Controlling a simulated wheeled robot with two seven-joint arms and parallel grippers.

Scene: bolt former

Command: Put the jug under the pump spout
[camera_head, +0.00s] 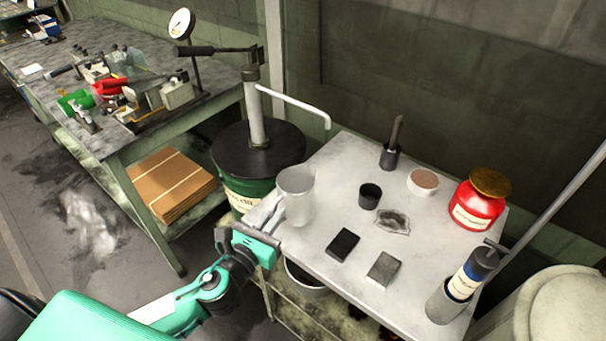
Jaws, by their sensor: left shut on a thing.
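The jug (299,198) is a pale grey, open-topped vessel at the left edge of the light-topped table. My left gripper (271,219) is shut on its left side, low down. The jug looks upright; I cannot tell whether its base touches the table top. The pump (256,113) stands on a green drum with a black lid, behind and left of the jug. Its white spout (300,104) reaches right and bends down at its end, above and to the right of the jug. My right gripper is not in view.
On the table (318,256) are a black cup (369,195), a brush in a holder (390,155), a red jar (478,203), two dark blocks, a rag and a grey cylinder holding a bottle. A cluttered workbench (110,140) stands at left.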

